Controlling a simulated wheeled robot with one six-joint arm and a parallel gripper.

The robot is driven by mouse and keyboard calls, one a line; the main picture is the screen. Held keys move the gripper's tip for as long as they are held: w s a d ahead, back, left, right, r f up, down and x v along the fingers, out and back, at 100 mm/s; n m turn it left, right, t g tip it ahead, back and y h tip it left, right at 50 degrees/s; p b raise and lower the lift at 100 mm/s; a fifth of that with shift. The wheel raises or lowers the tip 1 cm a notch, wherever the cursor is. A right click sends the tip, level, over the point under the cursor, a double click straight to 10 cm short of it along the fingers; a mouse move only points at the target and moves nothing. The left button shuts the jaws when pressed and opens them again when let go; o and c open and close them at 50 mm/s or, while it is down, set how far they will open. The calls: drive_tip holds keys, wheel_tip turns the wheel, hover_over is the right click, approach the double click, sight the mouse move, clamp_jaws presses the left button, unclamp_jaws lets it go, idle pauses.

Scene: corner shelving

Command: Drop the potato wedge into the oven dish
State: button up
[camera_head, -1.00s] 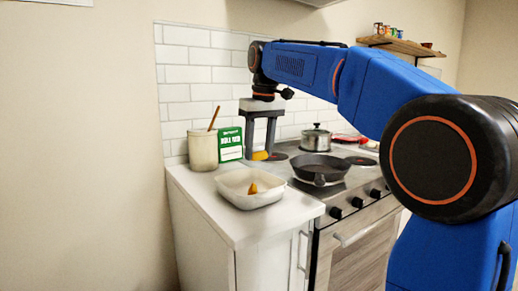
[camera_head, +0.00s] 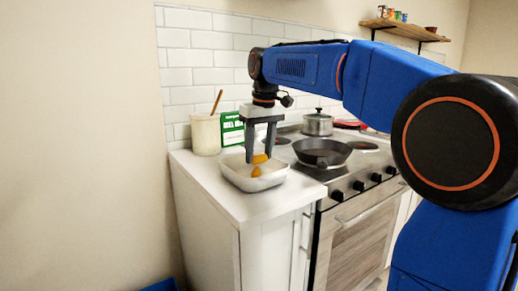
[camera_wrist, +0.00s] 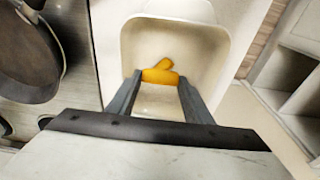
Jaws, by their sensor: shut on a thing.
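My gripper (camera_head: 260,158) is shut on an orange-yellow potato wedge (camera_head: 260,158), which also shows between the fingertips in the wrist view (camera_wrist: 160,77). The white oven dish (camera_head: 270,182) stands on the counter near the stove. In the wrist view the dish (camera_wrist: 205,38) lies below the gripper, and the held wedge is over its inside. I cannot tell exactly how high the held wedge is.
A dark frying pan (camera_head: 322,152) and a lidded pot (camera_head: 318,123) stand on the stove to the right. A cream crock (camera_head: 205,134) with a wooden utensil and a green box (camera_head: 232,129) stand behind the dish. The counter front (camera_head: 225,200) is clear.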

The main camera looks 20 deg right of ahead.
drive_tip(key=o, duration=1.1)
wheel_tip(320, 180, up, 17)
drive_tip(key=s, duration=0.2)
drive_tip(key=shift+s+d, duration=0.2)
drive_tip(key=shift+d, duration=0.2)
drive_tip(key=s+d+f+m+t, duration=0.1)
drive_tip(key=s+d+f, duration=0.1)
drive_tip(key=s+f, duration=0.8)
drive_tip(key=s+d+f+m+t, duration=0.1)
drive_tip(key=s+d+f, duration=0.1)
drive_tip(key=s+f, duration=0.8)
drive_tip(key=s+d+f+m+t, duration=0.1)
drive_tip(key=s+f, duration=0.9)
drive_tip(key=f, duration=1.1)
drive_tip(key=shift+s+d+m+h, duration=0.3)
drive_tip(key=shift+s+d, duration=0.05)
drive_tip(key=shift+d, duration=0.2)
